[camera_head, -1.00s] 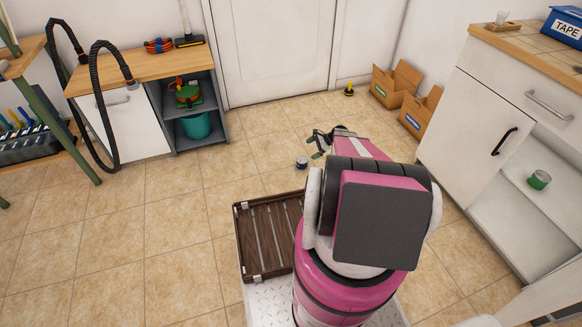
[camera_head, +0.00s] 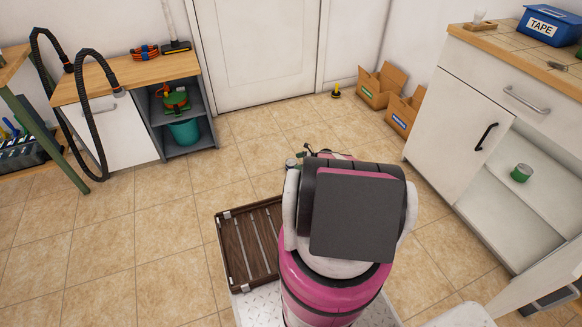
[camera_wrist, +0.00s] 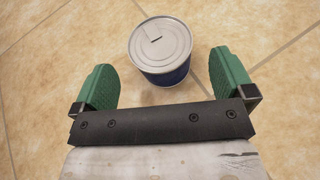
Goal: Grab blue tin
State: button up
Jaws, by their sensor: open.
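The blue tin (camera_wrist: 162,76) stands upright on the tiled floor in the wrist view, with its pale, slotted lid facing up and its dark blue side partly visible. My gripper (camera_wrist: 163,62) is open, its green fingers on either side of the tin with a gap at each side. The tin sits at the fingertips, partly beyond them, and no finger appears to touch it. In the head view my gripper (camera_head: 301,160) is small and mostly behind my arm. The tin cannot be clearly told apart from the gripper there.
A brown slatted tray (camera_head: 237,262) lies beside my column. Two cardboard boxes (camera_head: 378,86) stand by the far wall. An open white cabinet (camera_head: 465,100) on the right holds a green tin (camera_head: 521,173). A workbench (camera_head: 120,77) stands at left. The floor between is clear.

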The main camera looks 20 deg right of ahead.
jog(key=x, duration=0.5)
jog(key=shift+r, duration=0.15)
jog(key=c, duration=1)
jog(key=shift+c, duration=0.2)
jog(key=shift+r, duration=0.15)
